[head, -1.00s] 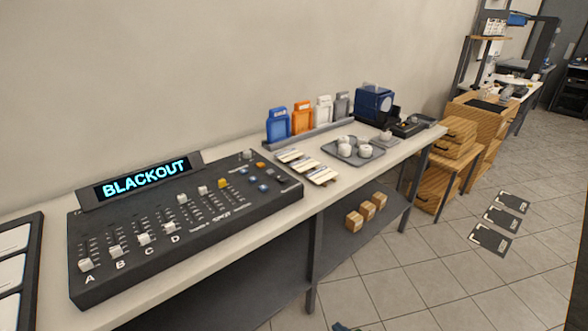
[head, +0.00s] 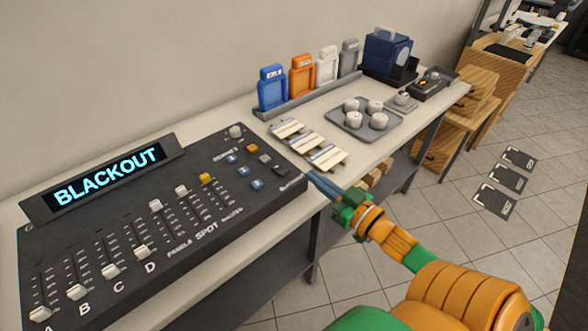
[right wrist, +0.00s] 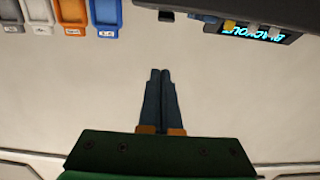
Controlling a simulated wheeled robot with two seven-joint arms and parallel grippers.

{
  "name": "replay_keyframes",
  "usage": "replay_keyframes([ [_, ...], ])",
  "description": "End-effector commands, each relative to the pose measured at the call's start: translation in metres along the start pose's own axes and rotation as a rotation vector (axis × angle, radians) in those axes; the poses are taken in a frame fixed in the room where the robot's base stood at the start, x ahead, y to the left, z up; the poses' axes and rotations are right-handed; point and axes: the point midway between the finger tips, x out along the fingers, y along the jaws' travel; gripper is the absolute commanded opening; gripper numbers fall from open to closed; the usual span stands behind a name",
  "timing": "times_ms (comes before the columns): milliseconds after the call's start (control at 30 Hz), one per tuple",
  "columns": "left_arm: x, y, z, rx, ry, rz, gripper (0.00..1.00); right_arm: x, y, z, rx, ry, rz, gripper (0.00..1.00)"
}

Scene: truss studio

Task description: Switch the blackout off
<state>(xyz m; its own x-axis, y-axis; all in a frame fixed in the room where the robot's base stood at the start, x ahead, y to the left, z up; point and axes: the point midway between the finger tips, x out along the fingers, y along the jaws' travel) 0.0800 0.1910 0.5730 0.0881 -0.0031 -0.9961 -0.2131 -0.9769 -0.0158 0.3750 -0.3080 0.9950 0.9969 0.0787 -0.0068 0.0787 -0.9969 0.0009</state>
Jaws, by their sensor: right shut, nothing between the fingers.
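The dark lighting console (head: 150,235) lies on the white bench at the left of the head view. Its display (head: 108,178) is lit and reads BLACKOUT. The console has sliders labelled A to D and several small blue, orange, grey and black buttons (head: 256,158) at its right end. The button with the blackout label is partly hidden by my right gripper or too small to read. My right gripper (head: 312,178) is shut and empty, at the console's right front corner. In the right wrist view, its closed fingers (right wrist: 158,78) point toward the console's edge. My left gripper is not in view.
Cream-topped strips (head: 305,142) lie right of the console. Beyond are a grey tray (head: 340,117) with several white pucks and a rack of coloured frames (head: 301,85). A blue machine (head: 388,55) stands at the back. Dark plates (head: 498,186) lie on the floor.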

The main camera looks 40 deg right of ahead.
Motion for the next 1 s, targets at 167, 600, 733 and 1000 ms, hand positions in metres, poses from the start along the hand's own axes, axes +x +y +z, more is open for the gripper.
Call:
replay_keyframes([
  [167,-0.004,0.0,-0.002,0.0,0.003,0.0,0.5,0.034,0.001,-0.003,0.0,0.005,0.0,0.0],
  [600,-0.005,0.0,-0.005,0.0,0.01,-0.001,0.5,0.085,0.0,0.026,0.001,-0.004,0.002,0.0],
  [733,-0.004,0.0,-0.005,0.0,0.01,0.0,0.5,0.081,0.0,0.036,0.001,-0.003,0.001,0.0],
  [1000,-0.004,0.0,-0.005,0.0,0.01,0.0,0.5,0.08,0.0,0.038,-0.001,-0.001,0.0,0.0],
])
